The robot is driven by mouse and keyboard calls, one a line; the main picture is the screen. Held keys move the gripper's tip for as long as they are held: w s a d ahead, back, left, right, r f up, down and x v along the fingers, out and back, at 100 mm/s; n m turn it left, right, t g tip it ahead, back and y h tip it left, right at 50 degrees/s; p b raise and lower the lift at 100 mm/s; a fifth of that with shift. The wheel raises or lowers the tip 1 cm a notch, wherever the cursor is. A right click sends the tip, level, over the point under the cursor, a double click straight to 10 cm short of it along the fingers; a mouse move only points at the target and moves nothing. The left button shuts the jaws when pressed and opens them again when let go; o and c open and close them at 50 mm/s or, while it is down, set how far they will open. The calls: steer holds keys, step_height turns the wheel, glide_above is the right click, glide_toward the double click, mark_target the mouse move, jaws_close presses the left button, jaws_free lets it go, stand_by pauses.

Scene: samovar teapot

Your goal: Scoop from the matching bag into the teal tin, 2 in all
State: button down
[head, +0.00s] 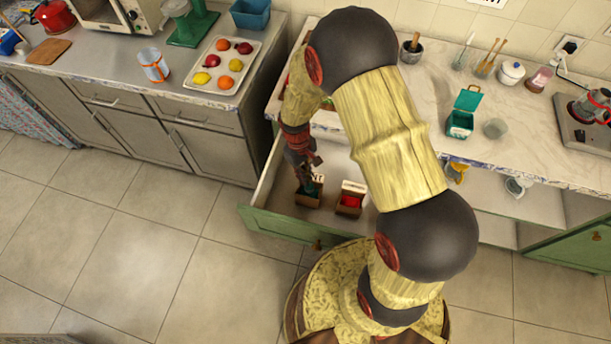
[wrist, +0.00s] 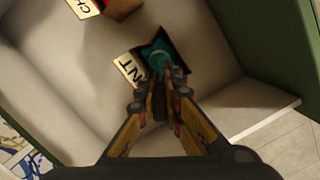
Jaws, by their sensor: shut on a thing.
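The teal tin (head: 460,122) stands on the right counter with its lid up. Two small brown bags stand in the open drawer. The left bag (head: 307,198) has teal contents, and its label ends in "NT" in the wrist view (wrist: 128,70). The right bag (head: 349,204) has red contents, and its label starts with "CH" in the wrist view (wrist: 84,7). My gripper (head: 311,178) points down at the left bag. In the wrist view its fingers (wrist: 162,82) are shut on what looks like the scoop, mostly hidden between them. The scoop's bowl cannot be told from the teal contents.
The green-fronted drawer (head: 262,222) is pulled out, its walls close around the bags. A grey cup (head: 495,128) stands right of the tin. A mortar (head: 411,50), utensils, a white pot (head: 511,73) and a stove (head: 590,125) line the counter. A fruit tray (head: 256,48) is on the left counter.

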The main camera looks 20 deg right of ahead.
steer(key=shift+r+p, duration=1.95)
steer(key=shift+r, duration=0.85)
steer(key=shift+r, duration=0.1)
